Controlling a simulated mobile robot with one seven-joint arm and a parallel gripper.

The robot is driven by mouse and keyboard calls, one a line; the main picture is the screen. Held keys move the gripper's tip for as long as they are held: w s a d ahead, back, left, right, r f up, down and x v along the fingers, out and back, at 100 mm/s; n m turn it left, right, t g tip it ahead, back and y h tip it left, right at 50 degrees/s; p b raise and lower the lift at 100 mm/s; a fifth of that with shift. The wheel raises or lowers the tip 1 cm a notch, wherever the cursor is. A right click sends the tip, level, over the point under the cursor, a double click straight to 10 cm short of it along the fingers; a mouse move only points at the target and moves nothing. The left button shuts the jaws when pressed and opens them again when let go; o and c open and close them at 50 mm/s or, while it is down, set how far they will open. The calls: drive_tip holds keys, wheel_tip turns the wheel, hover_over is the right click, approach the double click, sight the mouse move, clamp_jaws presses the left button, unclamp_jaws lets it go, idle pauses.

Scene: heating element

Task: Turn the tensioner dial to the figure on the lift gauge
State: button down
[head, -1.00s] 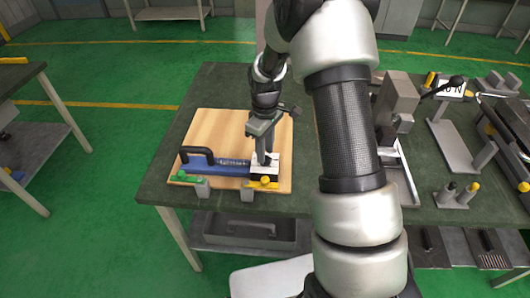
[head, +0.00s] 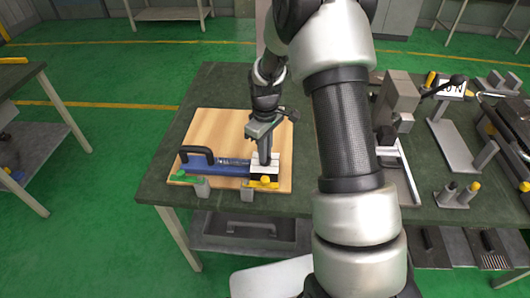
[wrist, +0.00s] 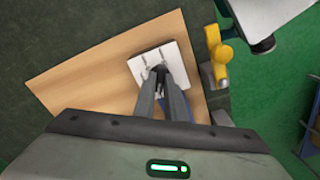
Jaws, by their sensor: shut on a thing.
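My gripper (head: 264,162) points down over a white square plate (head: 260,170) at the end of a blue tool body (head: 225,169) with a black handle. In the wrist view the fingers (wrist: 161,80) are shut on a small dark knob (wrist: 161,68), which I take as the tensioner dial. The white plate (wrist: 152,60) carries dark marks around it. The fingers hide most of the knob, and its setting cannot be read. A white card with dark figures (head: 450,88) stands at the right; I cannot tell whether it is the lift gauge.
A wooden board (head: 220,122) lies under the blue tool on the dark green table (head: 205,95). A yellow knob (head: 265,181) and a green lever (head: 188,178) sit at the board's front edge. Grey blocks and fixtures (head: 398,95) fill the right side.

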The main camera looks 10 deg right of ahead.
drive_tip(key=c, duration=1.8)
unclamp_jaws()
wheel_tip(320, 180, up, 18)
drive_tip(key=shift+f+p, duration=0.25)
drive_tip(key=shift+p, duration=0.1)
drive_tip(key=s+r+m+t+p, duration=0.4)
drive_tip(key=s+r+m, duration=0.1)
drive_tip(key=s+r, duration=1.15)
drive_tip(key=s+m+t, duration=0.1)
drive_tip(key=s+m, duration=0.2)
drive_tip(key=s, duration=0.5)
drive_tip(key=shift+s+r+t+p, duration=0.25)
drive_tip(key=shift+s+t+p, duration=0.05)
drive_tip(key=shift+p, duration=0.15)
